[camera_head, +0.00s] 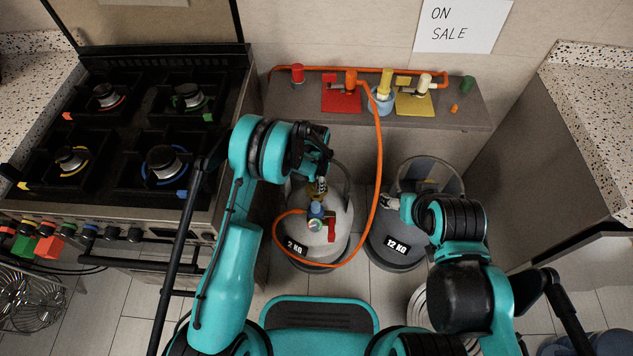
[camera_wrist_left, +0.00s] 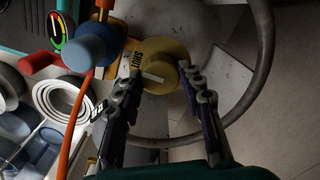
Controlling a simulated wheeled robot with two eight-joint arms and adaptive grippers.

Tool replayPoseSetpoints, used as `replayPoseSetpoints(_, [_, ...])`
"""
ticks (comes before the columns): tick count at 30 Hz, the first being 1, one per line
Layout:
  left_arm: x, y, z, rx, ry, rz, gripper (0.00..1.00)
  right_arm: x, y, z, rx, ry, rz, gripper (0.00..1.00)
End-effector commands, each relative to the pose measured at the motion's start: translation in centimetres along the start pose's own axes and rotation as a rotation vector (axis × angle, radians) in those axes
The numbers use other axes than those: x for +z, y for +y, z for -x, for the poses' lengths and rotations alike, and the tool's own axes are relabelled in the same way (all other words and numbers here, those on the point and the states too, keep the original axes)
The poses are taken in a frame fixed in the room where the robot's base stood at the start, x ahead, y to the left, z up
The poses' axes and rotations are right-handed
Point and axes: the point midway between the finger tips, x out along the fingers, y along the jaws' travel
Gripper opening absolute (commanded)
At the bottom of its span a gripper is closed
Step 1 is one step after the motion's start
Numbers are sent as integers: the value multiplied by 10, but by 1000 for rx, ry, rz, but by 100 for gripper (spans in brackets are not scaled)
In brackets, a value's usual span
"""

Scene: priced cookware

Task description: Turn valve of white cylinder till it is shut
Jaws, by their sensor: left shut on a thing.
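The white cylinder (camera_head: 338,243), labelled 2 KG, stands on the floor below the shelf. Its yellow valve knob (camera_wrist_left: 165,60), with SHUT lettering and a white mark, is close up in the left wrist view; in the head view my arm partly hides it. My left gripper (camera_wrist_left: 157,80) has its fingers on either side of the knob and is shut on it. It also shows above the cylinder in the head view (camera_head: 318,178). A blue fitting (camera_head: 316,210), gauge and red lever (camera_head: 331,230) sit beside the valve. My right gripper (camera_head: 393,203) is by the grey cylinder; its jaws are unclear.
The grey cylinder (camera_head: 390,250), labelled 12 KG, stands close on the right. An orange hose (camera_head: 379,150) loops around the white cylinder's front. A black stove (camera_head: 120,190) is at left; a shelf (camera_head: 450,115) with coloured fittings is behind.

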Motion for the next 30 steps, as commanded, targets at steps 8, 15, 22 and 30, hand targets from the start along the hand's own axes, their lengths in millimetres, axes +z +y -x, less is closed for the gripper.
replayPoseSetpoints(8, [0,0,0,0,0,0,59,0,0,0,0,0,0,66])
replayPoseSetpoints(15, [0,0,9,0,0,0,59,0,0,0,0,0,0,66])
replayPoseSetpoints(22, [0,0,54,0,0,0,59,0,0,0,0,0,0,66])
replayPoseSetpoints(30, [0,0,105,0,0,0,59,0,0,0,0,0,0,66])
